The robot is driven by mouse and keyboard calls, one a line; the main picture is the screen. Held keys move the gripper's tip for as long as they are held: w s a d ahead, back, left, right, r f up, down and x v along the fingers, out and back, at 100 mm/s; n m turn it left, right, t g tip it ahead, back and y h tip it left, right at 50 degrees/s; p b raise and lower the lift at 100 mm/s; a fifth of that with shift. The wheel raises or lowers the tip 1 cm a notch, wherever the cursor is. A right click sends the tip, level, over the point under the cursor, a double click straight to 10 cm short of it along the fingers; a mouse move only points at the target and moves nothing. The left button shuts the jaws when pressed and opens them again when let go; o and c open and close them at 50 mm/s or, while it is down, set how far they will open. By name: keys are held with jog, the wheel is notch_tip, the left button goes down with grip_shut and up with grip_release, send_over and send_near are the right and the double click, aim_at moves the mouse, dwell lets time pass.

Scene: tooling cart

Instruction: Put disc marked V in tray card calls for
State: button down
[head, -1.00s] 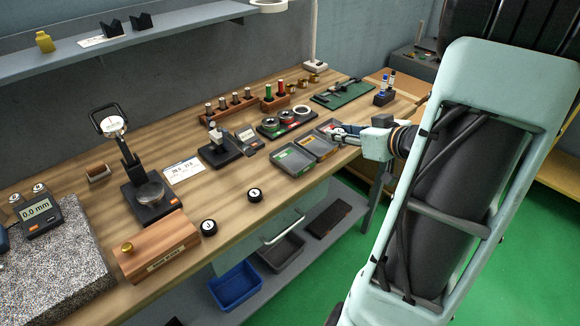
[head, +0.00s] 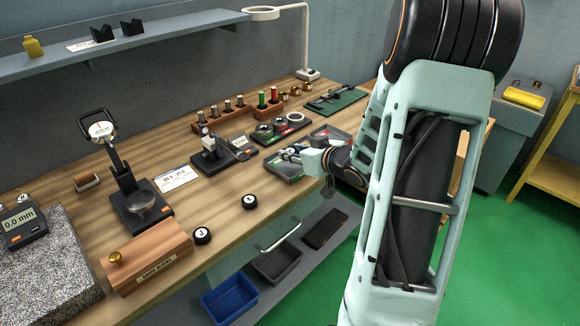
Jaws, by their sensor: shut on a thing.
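My gripper (head: 283,154) is over the small grey trays near the table's right front edge. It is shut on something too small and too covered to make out. The left tray (head: 287,178) has a green label and is partly under my gripper. Another tray (head: 345,136) shows behind my wrist; the rest of the row is mostly hidden. A white printed card (head: 176,179) lies mid-table, its text too small to read. Two dark discs with white marked faces lie near the front edge, one disc (head: 202,235) left and one (head: 249,201) right. Their marks are not clearly legible.
Bins (head: 230,300) are on the lower shelf. The wood between card and discs is clear.

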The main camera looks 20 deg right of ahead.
aim_at(290, 170)
jog(key=shift+w+a+f, duration=0.1)
jog(key=shift+w+f, duration=0.1)
jog(key=shift+f, duration=0.1)
jog(key=shift+w+a+f+b, duration=0.1)
jog(key=shift+f+b, duration=0.15)
jog(key=shift+f, duration=0.65)
jog(key=shift+w+a+f+b, duration=0.1)
jog(key=shift+f+b, duration=0.15)
jog(key=shift+f, duration=0.6)
jog(key=shift+f, duration=0.2)
jog(key=c, duration=1.8)
grip_release()
